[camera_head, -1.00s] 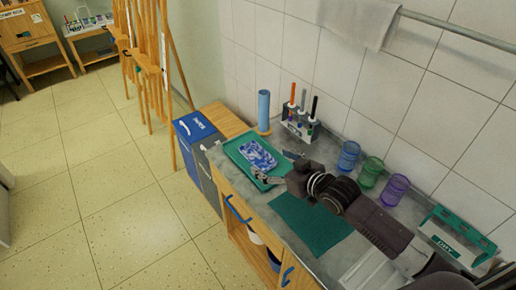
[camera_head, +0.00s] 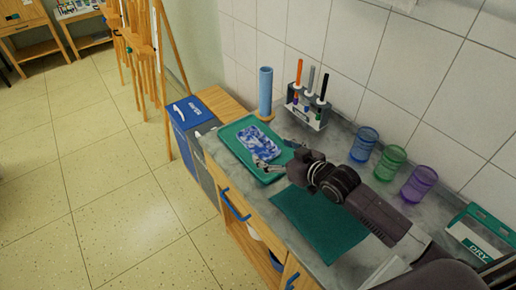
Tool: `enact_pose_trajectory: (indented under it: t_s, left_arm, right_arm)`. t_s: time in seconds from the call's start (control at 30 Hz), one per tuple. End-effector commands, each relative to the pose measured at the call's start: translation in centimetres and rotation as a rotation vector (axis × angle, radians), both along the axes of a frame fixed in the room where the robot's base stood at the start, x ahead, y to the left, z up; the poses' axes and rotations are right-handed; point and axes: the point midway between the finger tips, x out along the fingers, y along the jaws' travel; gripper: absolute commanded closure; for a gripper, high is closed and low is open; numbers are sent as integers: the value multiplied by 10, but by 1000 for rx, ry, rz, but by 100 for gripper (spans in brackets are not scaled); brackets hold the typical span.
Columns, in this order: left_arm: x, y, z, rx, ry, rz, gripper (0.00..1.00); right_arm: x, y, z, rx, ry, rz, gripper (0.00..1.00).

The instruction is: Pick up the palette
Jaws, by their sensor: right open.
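The palette (camera_head: 255,141), a white rectangular piece with blue paint smears, lies flat in the green tray (camera_head: 239,124) at the left end of the grey counter. My right gripper (camera_head: 280,154) is at the near right side of the tray. Its fingers are spread apart and empty, one near the palette's lower right corner and one near the tray's right edge. I cannot tell whether a finger touches the palette. My left gripper is not in view.
A blue roll (camera_head: 265,92) on a stand and a marker holder (camera_head: 308,109) stand behind the tray. Blue (camera_head: 363,145), green (camera_head: 388,163) and purple (camera_head: 418,184) cups line the wall. A dark green mat (camera_head: 318,224) lies nearer.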

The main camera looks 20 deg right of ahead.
Motion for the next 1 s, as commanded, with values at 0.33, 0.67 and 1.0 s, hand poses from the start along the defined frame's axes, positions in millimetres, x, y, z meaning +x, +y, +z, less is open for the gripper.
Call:
enact_pose_trajectory:
  t_s: [0.33, 0.67, 1.0]
  left_arm:
    - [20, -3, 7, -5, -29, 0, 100]
    - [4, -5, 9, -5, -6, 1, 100]
    - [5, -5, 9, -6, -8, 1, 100]
  right_arm:
    - [31, 9, -11, 2, -2, 0, 20]
    - [63, 17, -27, -1, -1, 0, 20]
    - [64, 17, -28, -1, -1, 0, 27]
